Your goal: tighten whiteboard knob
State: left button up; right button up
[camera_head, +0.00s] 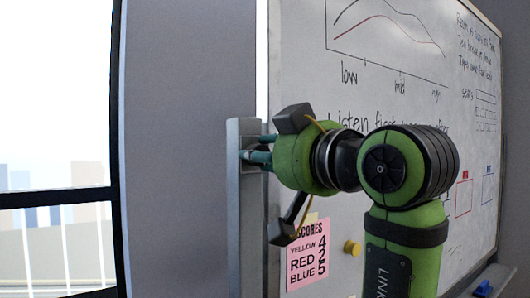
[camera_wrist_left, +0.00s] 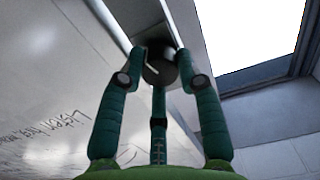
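The whiteboard knob (camera_wrist_left: 160,68) is a dark round knob with a pale line on its face, seen in the left wrist view. It sits on the grey side post (camera_head: 236,215) of the whiteboard (camera_head: 345,85). My left gripper (camera_head: 256,150) points left at this post in the head view, with its teal fingertips at the post. In the left wrist view its fingers (camera_wrist_left: 160,72) surround the knob closely, one on each side and one below. They look shut on it. The fingers mostly hide the knob in the head view. My right gripper is not in view.
A pink score note (camera_head: 307,255) and a yellow round piece (camera_head: 352,248) are on the board below my arm. A blue item (camera_head: 484,288) lies on the tray at the lower right. A bright window (camera_head: 55,120) is at the left, beyond a grey wall (camera_head: 185,90).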

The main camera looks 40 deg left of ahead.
pick_arm(q)
jog(key=shift+r, duration=0.1)
jog(key=shift+c, duration=1.1)
jog(key=shift+s+m, duration=0.1)
jog(key=shift+m, duration=0.2)
jog(key=m+b, duration=0.3)
jog(key=m, duration=0.7)
jog(key=m+b, duration=0.1)
jog(key=m, duration=0.4)
jog(key=shift+m, duration=0.3)
grip_shut()
jog(key=m+b, duration=0.2)
jog(key=m, duration=0.3)
jog(key=shift+m, duration=0.3)
